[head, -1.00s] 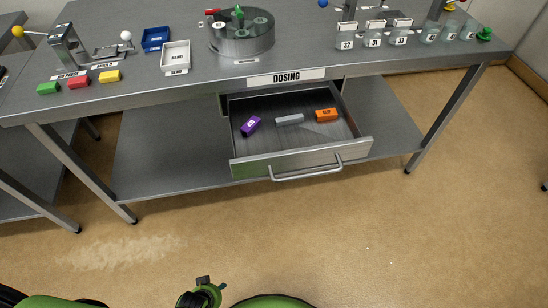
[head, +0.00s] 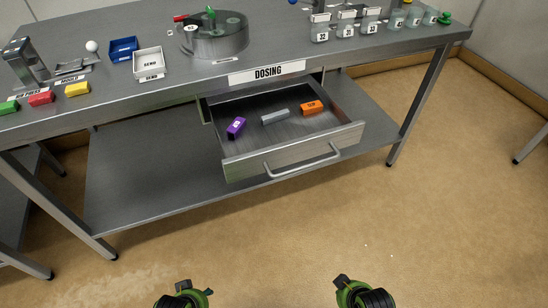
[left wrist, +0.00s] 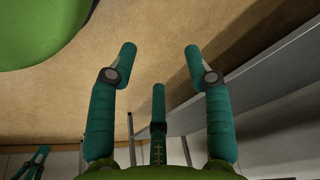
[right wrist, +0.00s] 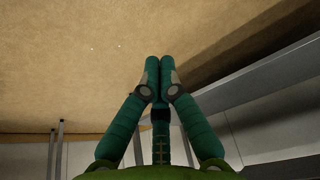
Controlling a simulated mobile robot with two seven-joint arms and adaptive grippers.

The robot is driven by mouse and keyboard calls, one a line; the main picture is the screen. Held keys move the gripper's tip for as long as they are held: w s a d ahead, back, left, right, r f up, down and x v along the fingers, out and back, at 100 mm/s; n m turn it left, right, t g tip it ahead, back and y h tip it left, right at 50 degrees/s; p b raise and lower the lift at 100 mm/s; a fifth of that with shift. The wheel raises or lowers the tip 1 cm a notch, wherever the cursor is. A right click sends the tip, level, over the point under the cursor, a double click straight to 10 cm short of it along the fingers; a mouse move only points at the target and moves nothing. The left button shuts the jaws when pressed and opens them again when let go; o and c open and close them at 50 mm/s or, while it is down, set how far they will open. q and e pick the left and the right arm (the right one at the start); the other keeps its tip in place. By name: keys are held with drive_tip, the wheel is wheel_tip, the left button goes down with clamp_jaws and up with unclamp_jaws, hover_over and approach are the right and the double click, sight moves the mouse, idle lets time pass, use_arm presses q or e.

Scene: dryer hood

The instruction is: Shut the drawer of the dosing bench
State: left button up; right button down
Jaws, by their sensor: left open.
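The drawer (head: 294,157) of the dosing bench (head: 205,77) stands pulled out under the "DOSING" label in the head view. Its bar handle (head: 303,162) runs along the front face. Inside lie a purple block (head: 236,128), a grey block (head: 275,117) and an orange block (head: 312,108). My left gripper (left wrist: 160,55) is open and empty in the left wrist view. My right gripper (right wrist: 159,65) has its fingers together with nothing between them in the right wrist view. In the head view both arms are at the bottom edge, apart from the drawer.
The bench top holds a round metal device (head: 215,38), a white tray (head: 148,62), a blue tray (head: 123,49), coloured blocks (head: 77,89) and several labelled jars (head: 346,28). A lower shelf (head: 150,165) spans the bench legs. The floor (head: 330,220) before the drawer is clear.

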sight(338, 142)
drive_tip(key=w+d+r+m+t+y+b, duration=0.15)
drive_tip(key=w+r+m+t, duration=0.3)
drive_tip(key=r, duration=0.45)
drive_tip(key=w+d+r+m+t+y+b, duration=0.1)
drive_tip(key=w+r+m+t+y, duration=0.1)
drive_tip(key=w+r+m+t, duration=0.5)
drive_tip(key=w+d+r+m+t+y+b, duration=0.15)
drive_tip(key=w+r+m, duration=0.25)
drive_tip(key=r, duration=0.8)
drive_tip(key=shift+y, duration=0.3)
drive_tip(key=x, duration=1.1)
drive_tip(key=shift+w+a+f, duration=0.2)
drive_tip(key=shift+w+f, duration=0.2)
use_arm(q)
drive_tip(key=s+f+g, duration=0.1)
drive_tip(key=s+f, duration=0.3)
drive_tip(key=f, duration=0.5)
drive_tip(key=shift+f, duration=0.3)
use_arm(e)
drive_tip(key=shift+w+a, duration=0.2)
drive_tip(key=shift+w, duration=0.35)
use_arm(q)
drive_tip(key=shift+a, duration=0.1)
